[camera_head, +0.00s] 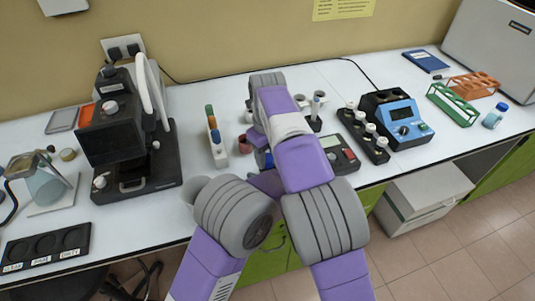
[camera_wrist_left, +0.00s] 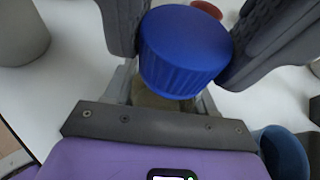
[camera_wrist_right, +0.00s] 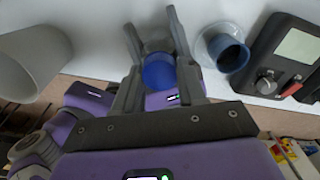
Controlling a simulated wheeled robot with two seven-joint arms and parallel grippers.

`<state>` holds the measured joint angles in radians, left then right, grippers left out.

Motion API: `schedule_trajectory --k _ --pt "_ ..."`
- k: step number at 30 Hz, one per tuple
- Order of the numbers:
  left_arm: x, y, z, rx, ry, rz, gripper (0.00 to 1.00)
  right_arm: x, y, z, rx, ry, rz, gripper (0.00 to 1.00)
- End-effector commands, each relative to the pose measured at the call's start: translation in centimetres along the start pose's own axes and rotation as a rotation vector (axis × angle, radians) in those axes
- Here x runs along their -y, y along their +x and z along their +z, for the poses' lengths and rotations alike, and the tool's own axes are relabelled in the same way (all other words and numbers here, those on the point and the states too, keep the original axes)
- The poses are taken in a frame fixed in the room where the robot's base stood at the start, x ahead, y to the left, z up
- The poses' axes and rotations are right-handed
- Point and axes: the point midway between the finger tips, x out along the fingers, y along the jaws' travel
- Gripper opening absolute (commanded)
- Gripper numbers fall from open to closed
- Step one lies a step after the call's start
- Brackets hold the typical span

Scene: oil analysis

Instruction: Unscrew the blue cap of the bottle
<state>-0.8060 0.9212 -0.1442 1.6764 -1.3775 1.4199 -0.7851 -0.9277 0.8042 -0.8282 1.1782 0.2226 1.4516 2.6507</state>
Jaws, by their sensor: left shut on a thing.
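The blue ribbed cap (camera_wrist_left: 185,50) fills the space between the fingers of my left gripper (camera_wrist_left: 188,28), which is shut on it. In the right wrist view the blue cap (camera_wrist_right: 159,72) sits on the clear bottle (camera_wrist_right: 157,47), still joined to it as far as I can see. The bottle stands between the fingers of my right gripper (camera_wrist_right: 151,20); I cannot tell whether they press on it.
A blue cup (camera_wrist_right: 228,52) stands near the bottle, beside a device with a screen (camera_wrist_right: 298,45). A grey-white beaker (camera_head: 196,188) is at the table's front edge. A tube rack (camera_head: 217,146) and a dark red pot (camera_head: 245,144) stand left of my arms.

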Motion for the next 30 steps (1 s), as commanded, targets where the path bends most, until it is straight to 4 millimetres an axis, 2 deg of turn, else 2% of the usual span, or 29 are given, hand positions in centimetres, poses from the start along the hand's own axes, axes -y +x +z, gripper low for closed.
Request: schedule_trajectory --k 1,6,11,14,21,24,30 --pt "0.01 -0.01 0.03 0.0 -0.001 0.0 0.0 0.0 -0.01 0.0 0.0 0.0 0.0 0.3" --pt "0.01 -0.01 0.03 0.0 -0.001 0.0 0.0 0.0 -0.02 0.0 0.0 0.0 0.0 0.04" --pt "0.01 -0.01 0.03 0.0 0.0 0.0 0.0 0.01 -0.02 0.0 0.0 -0.054 0.001 0.03" --pt "0.01 -0.01 0.03 0.0 0.0 0.0 0.0 0.06 -0.01 -0.02 0.001 -0.2 0.002 0.03" --pt "0.02 -0.02 0.03 0.001 0.0 -0.001 0.0 0.08 -0.05 -0.02 0.001 -0.672 0.001 0.03" --pt "0.01 -0.02 0.03 0.001 0.0 0.0 0.0 0.02 -0.08 0.0 0.001 -0.805 0.001 0.03" --pt "0.01 -0.02 0.03 0.0 -0.001 0.0 0.0 0.02 -0.09 0.0 0.001 -0.896 0.0 0.03"
